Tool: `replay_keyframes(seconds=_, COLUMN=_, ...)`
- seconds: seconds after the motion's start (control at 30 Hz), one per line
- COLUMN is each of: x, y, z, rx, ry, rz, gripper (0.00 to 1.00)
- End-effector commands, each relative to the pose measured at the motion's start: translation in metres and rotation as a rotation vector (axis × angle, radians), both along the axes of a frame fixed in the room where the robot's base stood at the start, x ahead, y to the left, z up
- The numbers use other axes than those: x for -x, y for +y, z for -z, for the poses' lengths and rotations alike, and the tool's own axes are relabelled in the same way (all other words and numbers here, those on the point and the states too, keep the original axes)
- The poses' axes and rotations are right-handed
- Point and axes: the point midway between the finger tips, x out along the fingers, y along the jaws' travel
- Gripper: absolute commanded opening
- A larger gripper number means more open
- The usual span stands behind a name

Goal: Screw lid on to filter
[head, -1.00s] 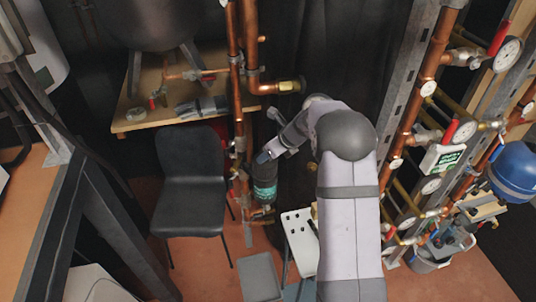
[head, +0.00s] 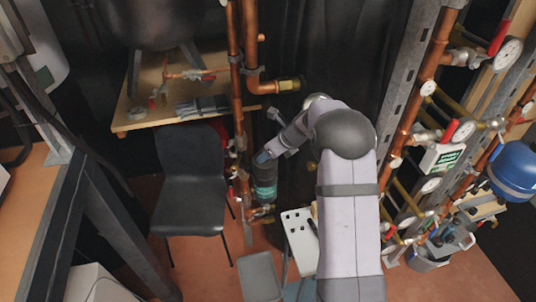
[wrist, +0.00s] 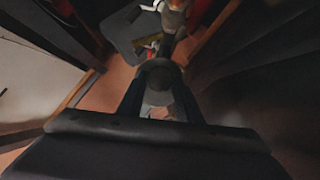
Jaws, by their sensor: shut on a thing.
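A dark cylinder with a green band, which looks like the filter (head: 264,184), stands roughly upright beside the copper pipes, left of my arm in the head view. My gripper (head: 262,158) is at its upper end. In the wrist view, the two fingers of my gripper (wrist: 158,98) are shut on a grey, round-topped piece, which looks like the lid (wrist: 158,78). I cannot tell the lid apart from the filter in the head view. The contact between them is hidden, so I cannot tell whether the lid is seated.
Vertical copper pipes (head: 235,60) stand close behind and left of my gripper. A black chair (head: 190,180) is to the left. A small white perforated table (head: 300,240) stands below, near my arm. Pipework with gauges (head: 462,131) fills the right side.

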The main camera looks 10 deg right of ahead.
Motion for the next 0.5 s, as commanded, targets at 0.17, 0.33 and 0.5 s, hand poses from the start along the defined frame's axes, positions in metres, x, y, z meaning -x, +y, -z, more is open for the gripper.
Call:
replay_keyframes(seconds=0.17, x=-0.0002, y=0.0000, z=0.0038, rx=0.000, ry=0.000, rz=0.001, gripper=0.05)
replay_keyframes(seconds=0.33, x=-0.0003, y=0.0000, z=0.0066, rx=-0.001, ry=-0.001, rz=0.001, gripper=0.05)
replay_keyframes(seconds=0.5, x=-0.0004, y=0.0000, z=0.0068, rx=-0.001, ry=-0.001, rz=0.001, gripper=0.05)
